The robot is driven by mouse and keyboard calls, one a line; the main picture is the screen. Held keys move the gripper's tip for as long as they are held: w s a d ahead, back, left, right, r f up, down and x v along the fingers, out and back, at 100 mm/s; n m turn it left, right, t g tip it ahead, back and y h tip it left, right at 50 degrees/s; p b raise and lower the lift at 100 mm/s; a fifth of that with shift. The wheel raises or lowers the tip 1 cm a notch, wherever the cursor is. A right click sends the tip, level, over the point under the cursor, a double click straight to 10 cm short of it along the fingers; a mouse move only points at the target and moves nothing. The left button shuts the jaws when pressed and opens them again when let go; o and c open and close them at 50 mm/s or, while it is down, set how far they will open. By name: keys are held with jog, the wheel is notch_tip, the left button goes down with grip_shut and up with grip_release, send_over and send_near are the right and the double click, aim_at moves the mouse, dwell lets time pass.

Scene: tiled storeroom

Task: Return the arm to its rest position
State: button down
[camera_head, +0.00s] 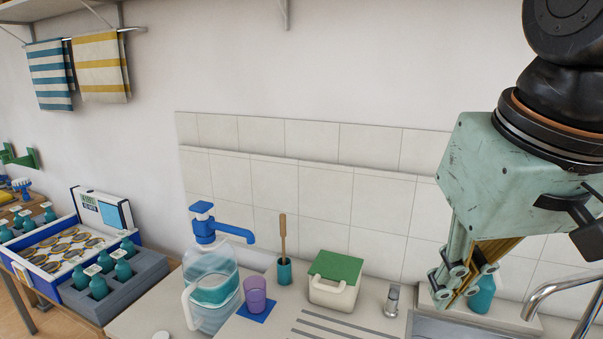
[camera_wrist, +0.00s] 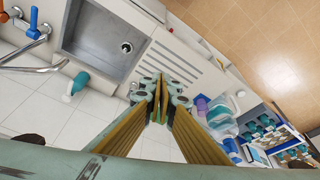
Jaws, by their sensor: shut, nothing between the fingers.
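My gripper (camera_head: 456,292) hangs at the right of the head view, pointing down in front of the tiled wall, above the counter by the sink. Its fingers are shut with nothing between them. In the wrist view my gripper (camera_wrist: 159,98) shows its two fingers meeting at the middle of the picture, apart from the objects below. A teal bottle (camera_head: 481,296) stands behind the fingers in the head view, partly hidden by them. The same bottle shows left of the fingers in the wrist view (camera_wrist: 77,84).
A sink (camera_wrist: 100,42) with a curved metal tap (camera_head: 562,290) lies near the gripper. A green-lidded box (camera_head: 333,285), a purple cup (camera_head: 255,295) and a pump jug (camera_head: 208,285) stand on the counter. A bottle crate (camera_head: 140,284) is at left. The air between is clear.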

jog(key=s+d+f+m+b, duration=0.1)
jog(key=s+d+f, duration=0.1)
jog(key=s+f, duration=0.3)
jog(key=s, duration=0.3)
